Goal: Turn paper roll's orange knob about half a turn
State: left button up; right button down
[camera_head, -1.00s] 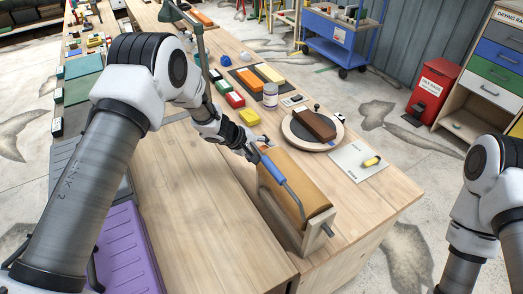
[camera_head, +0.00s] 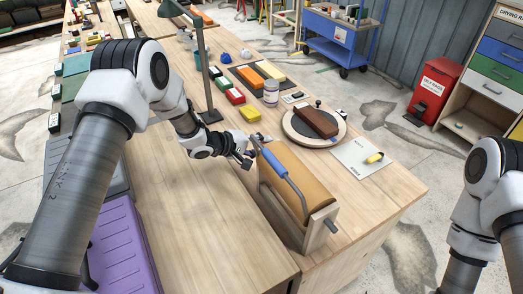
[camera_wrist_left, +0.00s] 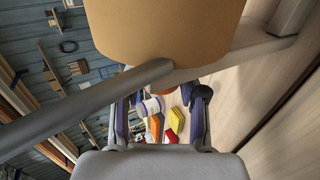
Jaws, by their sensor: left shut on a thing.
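The brown paper roll (camera_head: 297,178) lies in a wooden stand (camera_head: 318,228) near the table's front right edge. It also fills the top of the left wrist view (camera_wrist_left: 165,25). My left gripper (camera_head: 254,150) is at the roll's far end. My right gripper is out of view.
A grey bar with a blue handle (camera_head: 273,162) runs along the roll, close to my left gripper. A round turntable with a brown block (camera_head: 316,122), a yellow block (camera_head: 250,115) and a white jar (camera_head: 271,93) stand behind. The table left of the roll is clear.

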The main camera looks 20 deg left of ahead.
pick_arm(q)
jog(key=shift+f+t+h+b, duration=0.45)
jog(key=shift+t+h+b, duration=0.25)
jog(key=shift+b, duration=0.4)
jog(key=shift+s+r+t+h+b, duration=0.15)
jog(key=shift+t+h+b, duration=0.15)
jog(key=shift+b, duration=0.25)
jog(key=o, duration=1.2)
jog(key=shift+r, duration=0.1)
jog(key=shift+c, duration=0.2)
jog(key=v, duration=1.2)
